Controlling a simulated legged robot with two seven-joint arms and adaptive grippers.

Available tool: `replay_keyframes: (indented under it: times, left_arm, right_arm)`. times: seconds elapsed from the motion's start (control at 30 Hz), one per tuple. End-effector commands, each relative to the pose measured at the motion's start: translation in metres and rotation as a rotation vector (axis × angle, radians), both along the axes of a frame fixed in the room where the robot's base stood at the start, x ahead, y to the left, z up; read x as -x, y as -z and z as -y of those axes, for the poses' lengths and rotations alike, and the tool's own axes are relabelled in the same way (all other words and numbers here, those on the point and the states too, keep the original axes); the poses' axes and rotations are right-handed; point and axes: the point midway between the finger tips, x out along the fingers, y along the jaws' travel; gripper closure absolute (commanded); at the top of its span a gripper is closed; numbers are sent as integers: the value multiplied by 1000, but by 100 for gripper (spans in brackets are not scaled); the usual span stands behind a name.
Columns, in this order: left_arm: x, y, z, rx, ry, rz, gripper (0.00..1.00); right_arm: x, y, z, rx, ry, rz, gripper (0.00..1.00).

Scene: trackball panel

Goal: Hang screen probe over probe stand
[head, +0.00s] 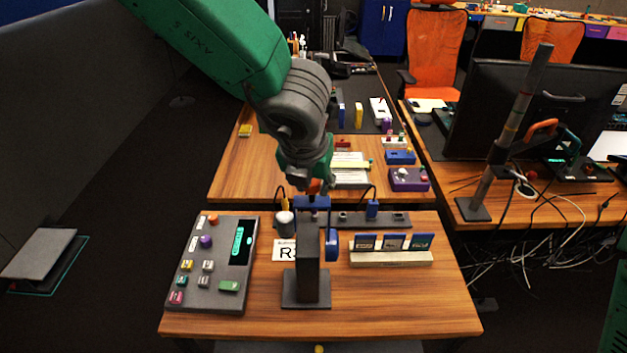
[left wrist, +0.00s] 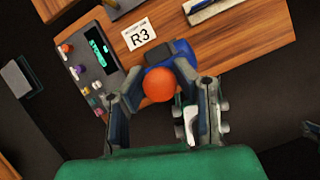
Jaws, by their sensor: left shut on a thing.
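The screen probe is blue with an orange ball end; its blue part (head: 332,243) shows beside the upper right of the probe stand. Another blue part (head: 312,202) shows at the stand's top. The probe stand (head: 308,265) is a dark upright post on a square base at the front of the near desk. My left gripper (head: 314,184) points down above the post and is shut on the probe. In the left wrist view the orange ball (left wrist: 159,84) is between the fingers, with the blue body (left wrist: 182,50) beyond. I cannot tell whether the probe rests on the stand. My right gripper is not in view.
A grey control panel (head: 212,265) with coloured buttons lies left of the stand. A pale holder with blue cards (head: 391,250) is to the right. A white R3 label (head: 284,250) and a dark strip with plugs (head: 350,219) are behind. The desk's front right is clear.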

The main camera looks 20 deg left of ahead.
Motion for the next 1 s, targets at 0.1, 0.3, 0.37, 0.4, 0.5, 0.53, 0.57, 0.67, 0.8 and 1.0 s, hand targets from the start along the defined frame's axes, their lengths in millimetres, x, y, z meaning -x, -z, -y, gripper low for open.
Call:
replay_keyframes:
  times: [0.1,0.3,0.37,0.4,0.5,0.53,0.57,0.67,0.8,1.0]
  left_arm:
    - [1,10,-3,0,-1,1,100]
    - [3,24,-9,0,1,1,100]
    - [3,29,-9,0,1,1,100]
    - [2,32,-9,0,1,1,100]
    - [2,40,-9,0,1,1,100]
    - [2,42,-9,0,1,1,100]
    - [2,45,-9,0,1,1,100]
    - [3,53,-9,0,0,1,100]
    - [3,64,-9,0,0,0,100]
    - [3,80,-9,0,1,1,100]
  right_arm:
    - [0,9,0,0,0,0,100]
    - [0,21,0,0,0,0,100]
    - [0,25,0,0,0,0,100]
    - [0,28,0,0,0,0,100]
    - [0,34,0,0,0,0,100]
    - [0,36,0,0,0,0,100]
    - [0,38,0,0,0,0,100]
    - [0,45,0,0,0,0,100]
    - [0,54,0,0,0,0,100]
    - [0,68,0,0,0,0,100]
